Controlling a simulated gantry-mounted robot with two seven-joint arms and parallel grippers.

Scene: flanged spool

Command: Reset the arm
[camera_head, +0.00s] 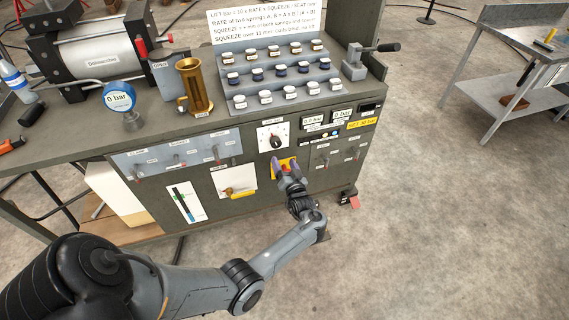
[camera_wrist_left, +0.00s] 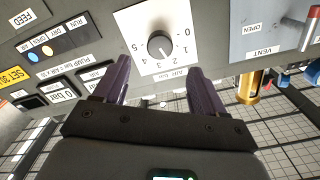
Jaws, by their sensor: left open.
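My left gripper (camera_head: 285,167) is open and empty at the front panel of the bench (camera_head: 240,150), and my left arm comes in from the lower left. It also shows in the left wrist view (camera_wrist_left: 158,70), with two purple fingers spread apart. A black dial knob (camera_head: 276,142) on a white numbered plate sits just above the fingers in the head view. In the wrist view the knob (camera_wrist_left: 160,44) appears beyond the fingertips, apart from them. A yellow plate with a red part (camera_head: 284,166) is partly hidden behind the fingers. My right gripper is not in view.
Valve levers (camera_head: 215,150) stick out of the front panel.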

